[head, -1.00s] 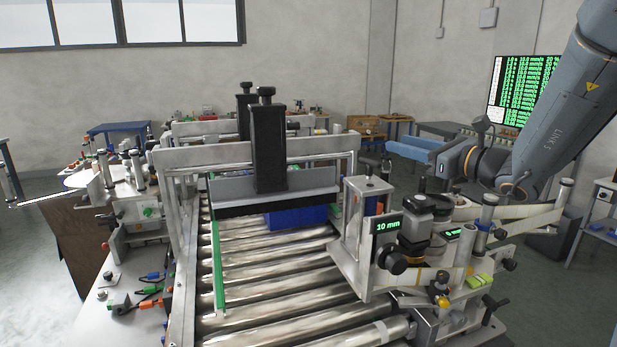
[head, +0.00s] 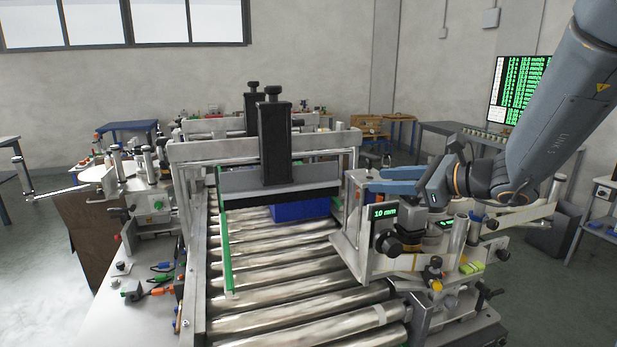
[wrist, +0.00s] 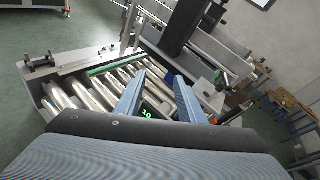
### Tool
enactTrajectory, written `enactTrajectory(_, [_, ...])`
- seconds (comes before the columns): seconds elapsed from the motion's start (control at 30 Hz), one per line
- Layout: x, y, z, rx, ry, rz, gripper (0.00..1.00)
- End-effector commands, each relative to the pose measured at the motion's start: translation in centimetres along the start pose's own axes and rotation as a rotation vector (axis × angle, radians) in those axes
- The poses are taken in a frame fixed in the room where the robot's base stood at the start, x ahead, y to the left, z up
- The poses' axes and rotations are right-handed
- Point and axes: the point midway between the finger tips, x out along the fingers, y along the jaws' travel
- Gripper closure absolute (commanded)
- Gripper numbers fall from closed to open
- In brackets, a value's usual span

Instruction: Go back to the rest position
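My gripper (head: 385,187) is at the right in the head view, above the labeller unit with the "10 mm" display (head: 385,212). Its blue fingers point left. In the wrist view my gripper (wrist: 160,85) shows two blue fingers spread apart with nothing between them. The roller conveyor (head: 285,268) lies below and to the left of it. My gripper hides part of the labeller's top in the head view.
A black post on a grey crossbar (head: 275,182) spans the rollers. A blue box (head: 300,211) sits on the rollers beneath it. A green guide rail (head: 226,255) runs along the left side. A screen with green text (head: 520,90) stands behind my arm.

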Motion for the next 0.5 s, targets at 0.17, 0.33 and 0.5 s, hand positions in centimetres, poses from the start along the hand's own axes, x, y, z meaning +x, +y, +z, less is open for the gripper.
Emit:
enactTrajectory(0.17, [0.6, 6.0, -2.9, -0.153, 0.137, 0.169, 0.64])
enactTrajectory(0.33, [-0.8, 13.3, -7.5, -0.424, 0.313, 0.418, 0.64])
enactTrajectory(0.5, [-4.2, 18.5, -12.3, -0.791, 0.461, 0.693, 0.64])
